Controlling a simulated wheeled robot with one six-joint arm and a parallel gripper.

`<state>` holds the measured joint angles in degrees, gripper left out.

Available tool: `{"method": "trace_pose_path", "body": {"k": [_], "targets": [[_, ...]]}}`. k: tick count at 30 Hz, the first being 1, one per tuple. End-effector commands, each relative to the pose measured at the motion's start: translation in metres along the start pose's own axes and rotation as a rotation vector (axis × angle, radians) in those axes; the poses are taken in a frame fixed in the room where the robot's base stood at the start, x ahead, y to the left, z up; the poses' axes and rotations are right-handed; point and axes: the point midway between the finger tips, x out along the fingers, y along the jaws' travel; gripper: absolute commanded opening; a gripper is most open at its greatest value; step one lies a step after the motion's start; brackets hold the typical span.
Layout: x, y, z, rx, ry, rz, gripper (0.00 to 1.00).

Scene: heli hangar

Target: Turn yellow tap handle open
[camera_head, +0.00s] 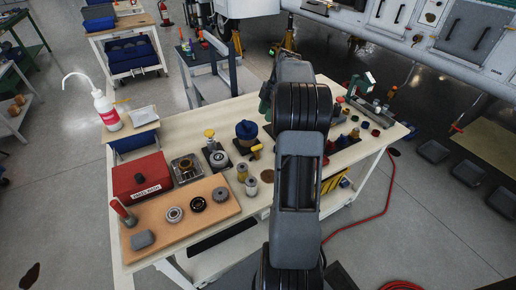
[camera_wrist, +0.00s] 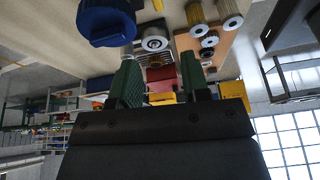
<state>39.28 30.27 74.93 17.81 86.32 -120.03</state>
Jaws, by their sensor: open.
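A yellow tap-like part (camera_head: 255,152) sits beside a blue-topped container (camera_head: 246,130) on the workbench, left of my arm. Another yellow knob (camera_head: 209,133) tops a fitting on a dark base further left. I cannot tell for sure which is the tap handle, or its turn position. In the wrist view the blue container (camera_wrist: 105,22) is at the upper left, with a yellow bit (camera_wrist: 157,5) cut off at the top edge. My gripper (camera_wrist: 159,64) has two green fingers, apart with nothing between them. In the head view my arm mostly hides it.
The workbench (camera_head: 170,138) carries a red box (camera_head: 142,175), a tan board (camera_head: 235,208) with bearings, and two small cans (camera_head: 246,180) near the tap-like part. A white wash bottle (camera_head: 105,108) stands at the far left. A red hose (camera_head: 355,222) lies on the floor.

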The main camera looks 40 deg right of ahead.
Motion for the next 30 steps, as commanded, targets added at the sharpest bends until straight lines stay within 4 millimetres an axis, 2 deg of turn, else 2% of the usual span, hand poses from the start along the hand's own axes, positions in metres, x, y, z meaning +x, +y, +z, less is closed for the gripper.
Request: {"method": "trace_pose_path", "body": {"k": [2,6,21,30], "targets": [[0.005,0.002,0.013,-0.038,0.016,-0.002,0.43],[0.016,0.004,0.020,-0.075,0.029,-0.003,0.43],[0.106,0.003,0.017,-0.078,0.028,-0.004,0.43],[0.137,0.003,0.016,-0.078,0.027,-0.002,0.43]]}}
